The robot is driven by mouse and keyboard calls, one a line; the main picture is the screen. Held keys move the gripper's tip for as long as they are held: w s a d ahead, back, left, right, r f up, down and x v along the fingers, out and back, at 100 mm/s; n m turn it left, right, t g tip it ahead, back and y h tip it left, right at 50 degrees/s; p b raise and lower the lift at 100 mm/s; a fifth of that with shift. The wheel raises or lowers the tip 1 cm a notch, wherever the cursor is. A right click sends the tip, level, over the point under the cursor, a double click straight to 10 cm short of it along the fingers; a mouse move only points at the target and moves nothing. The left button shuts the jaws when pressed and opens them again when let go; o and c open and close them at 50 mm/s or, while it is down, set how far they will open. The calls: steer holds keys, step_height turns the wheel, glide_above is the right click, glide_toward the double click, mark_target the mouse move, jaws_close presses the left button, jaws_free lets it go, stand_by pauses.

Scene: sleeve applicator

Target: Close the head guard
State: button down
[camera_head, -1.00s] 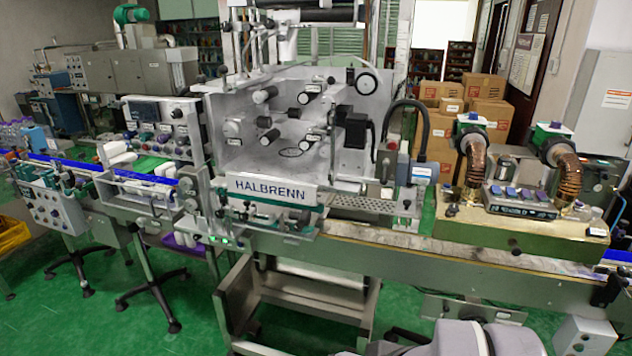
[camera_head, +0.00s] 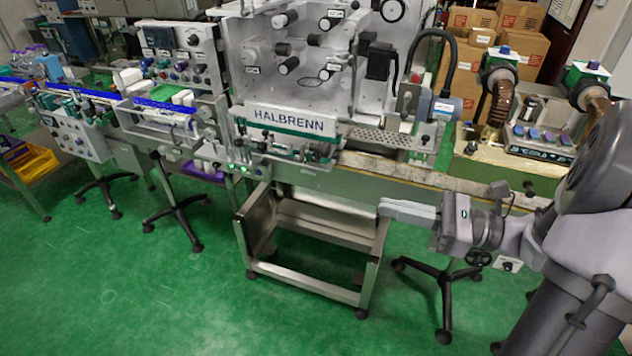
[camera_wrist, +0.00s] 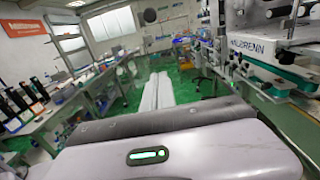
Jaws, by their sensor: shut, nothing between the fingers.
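The applicator head with the HALBRENN nameplate (camera_head: 294,121) stands at the middle top of the head view. Its pale back panel (camera_head: 268,92) carries several rollers and dark knobs, which show plainly from the front. I cannot clearly tell the head guard apart from the panel, and the top of the machine is cut off. My gripper (camera_head: 382,207) is shut and empty, in front of the conveyor, below and right of the nameplate. The fingers point left. In the wrist view my fingers (camera_wrist: 160,76) lie together, and the nameplate (camera_wrist: 256,46) shows at upper right.
A conveyor bed (camera_head: 400,172) runs across behind my gripper. A brass-coloured unit with ducts (camera_head: 490,158) stands on it at right. A control box (camera_head: 180,45) is left of the head. A metal stand (camera_head: 310,225) and a wheeled stool base (camera_head: 440,290) are below. Green floor is open at front left.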

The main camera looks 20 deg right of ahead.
mark_target(310, 190)
steer(key=b+x, duration=0.2)
steer(key=x, duration=1)
steer(key=shift+a+b, duration=0.35)
steer(key=shift+a, duration=0.05)
steer(key=shift+w, duration=0.1)
